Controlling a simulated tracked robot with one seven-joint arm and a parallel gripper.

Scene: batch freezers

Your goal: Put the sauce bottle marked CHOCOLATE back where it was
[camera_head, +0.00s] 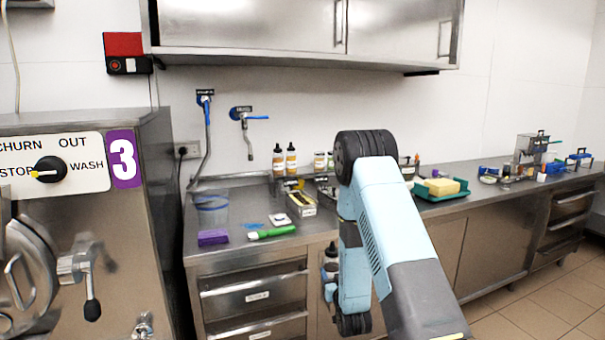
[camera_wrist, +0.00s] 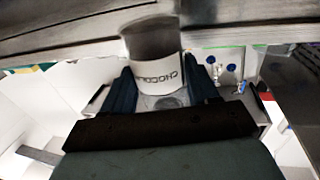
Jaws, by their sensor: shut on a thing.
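The bottle marked CHOCOLATE (camera_wrist: 155,72) is between the two fingers of my gripper (camera_wrist: 160,84) in the wrist view. Its pale label shows part of the lettering, and its body is dark. My gripper is shut on it. In the head view a dark-topped bottle (camera_head: 331,269) shows beside my arm, in front of the cabinet front and below the counter edge. My arm hides most of the gripper there. Two sauce bottles with dark caps stand at the back of the counter, one on the left (camera_head: 278,162) and one on the right (camera_head: 291,162).
The steel counter (camera_head: 225,258) holds a clear tub (camera_head: 211,210), a purple block (camera_head: 213,237), a green-handled tool (camera_head: 271,232) and a green tray (camera_head: 424,192) with a yellow sponge (camera_head: 442,186). A wall cabinet (camera_head: 250,25) hangs above. A batch freezer (camera_head: 55,220) stands left.

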